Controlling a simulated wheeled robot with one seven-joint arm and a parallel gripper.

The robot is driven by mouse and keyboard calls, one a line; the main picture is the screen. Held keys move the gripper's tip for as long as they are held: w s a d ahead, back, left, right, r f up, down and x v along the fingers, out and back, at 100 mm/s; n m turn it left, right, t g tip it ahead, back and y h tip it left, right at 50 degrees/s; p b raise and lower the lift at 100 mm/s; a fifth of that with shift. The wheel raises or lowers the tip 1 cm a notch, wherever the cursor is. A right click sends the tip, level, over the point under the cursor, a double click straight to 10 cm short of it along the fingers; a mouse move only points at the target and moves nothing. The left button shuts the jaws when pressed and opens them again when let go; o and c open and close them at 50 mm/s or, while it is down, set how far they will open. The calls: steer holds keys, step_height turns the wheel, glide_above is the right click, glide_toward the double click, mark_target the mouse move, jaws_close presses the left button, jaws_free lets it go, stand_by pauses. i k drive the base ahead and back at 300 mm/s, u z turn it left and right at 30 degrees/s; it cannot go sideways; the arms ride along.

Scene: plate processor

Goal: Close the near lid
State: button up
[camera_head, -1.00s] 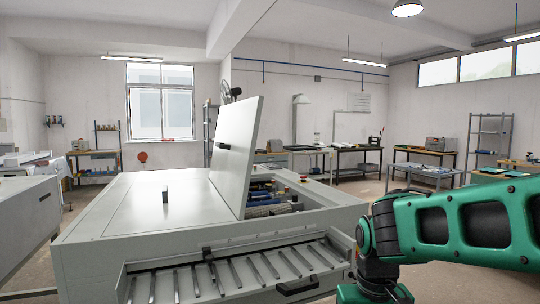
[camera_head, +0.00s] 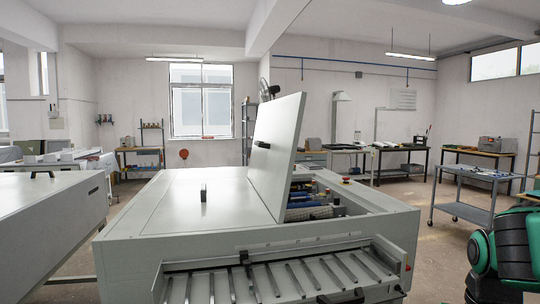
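The near lid (camera_head: 275,155) of the plate processor (camera_head: 135,225) stands raised and leans slightly to the right. Its upper face shows a dark handle recess. To its right the machine's opening shows blue and grey rollers (camera_head: 308,204). The flat cover (camera_head: 190,195) to the left lies shut, with a small dark handle on it. Part of my green and black arm shows at the lower right edge. My gripper is out of the picture.
A slatted feed tray (camera_head: 275,283) with a dark handle sticks out at the machine's front. Another grey machine (camera_head: 45,210) stands at the left. A grey cart (camera_head: 465,190) stands at the right, with open floor between it and the processor.

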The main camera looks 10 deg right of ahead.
mark_target(279, 123)
steer(key=i, duration=0.45)
steer(key=u, duration=0.2)
steer(key=k, duration=0.45)
steer(key=z, duration=2.2)
steer(key=i, duration=1.3)
